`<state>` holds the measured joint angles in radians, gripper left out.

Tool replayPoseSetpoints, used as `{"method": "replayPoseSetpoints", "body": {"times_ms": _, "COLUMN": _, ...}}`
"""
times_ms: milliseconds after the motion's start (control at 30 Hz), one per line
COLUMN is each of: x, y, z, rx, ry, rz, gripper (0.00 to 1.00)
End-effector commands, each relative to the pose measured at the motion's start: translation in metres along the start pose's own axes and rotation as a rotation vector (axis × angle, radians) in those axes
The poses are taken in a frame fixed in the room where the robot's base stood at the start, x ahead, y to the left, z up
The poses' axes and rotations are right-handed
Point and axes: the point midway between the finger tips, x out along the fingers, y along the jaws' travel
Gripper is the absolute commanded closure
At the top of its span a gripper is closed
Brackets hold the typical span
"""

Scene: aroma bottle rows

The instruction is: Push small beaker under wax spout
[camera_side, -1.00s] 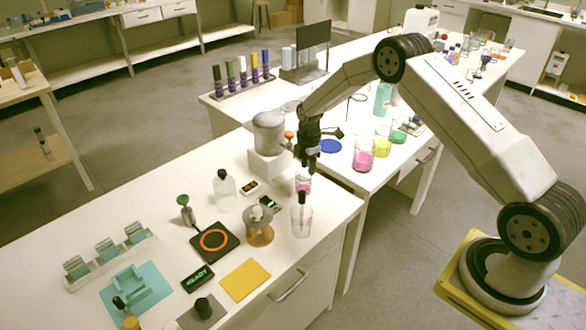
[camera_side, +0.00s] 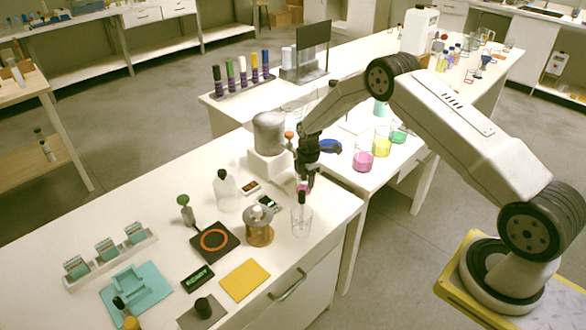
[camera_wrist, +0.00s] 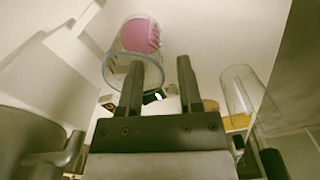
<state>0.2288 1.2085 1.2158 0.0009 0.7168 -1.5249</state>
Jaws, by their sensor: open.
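The small beaker (camera_wrist: 140,38) of clear glass with pink contents is at the upper middle of the wrist view. In the side view the small beaker (camera_side: 302,187) is mostly hidden behind my fingers. My gripper (camera_wrist: 161,60) is open, with its left finger overlapping the beaker's near end and its right finger beside it; I cannot tell whether they touch. In the side view my gripper (camera_side: 305,183) points down over the beaker. The wax melter (camera_side: 269,133), a grey pot with an orange knob on a white base, stands just left of it. Its spout is not clear.
A clear beaker with a dark-topped stick (camera_side: 302,222) stands close in front of my gripper, and it shows at right in the wrist view (camera_wrist: 238,95). The bench edge (camera_side: 355,212) is to the right.

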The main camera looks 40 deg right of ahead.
Motion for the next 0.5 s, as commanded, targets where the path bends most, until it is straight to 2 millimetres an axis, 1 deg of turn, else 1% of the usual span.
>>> {"method": "replayPoseSetpoints", "body": {"times_ms": 33, "x": 0.006, "y": 0.0, "z": 0.0, "rx": 0.0, "ry": 0.0, "rz": -0.001, "gripper": 0.55}}
{"method": "replayPoseSetpoints", "body": {"times_ms": 200, "x": 0.019, "y": 0.0, "z": 0.0, "rx": 0.0, "ry": 0.0, "rz": -0.001, "gripper": 0.55}}
{"method": "replayPoseSetpoints", "body": {"times_ms": 500, "x": 0.025, "y": 0.0, "z": 0.0, "rx": 0.0, "ry": 0.0, "rz": 0.001, "gripper": 0.55}}
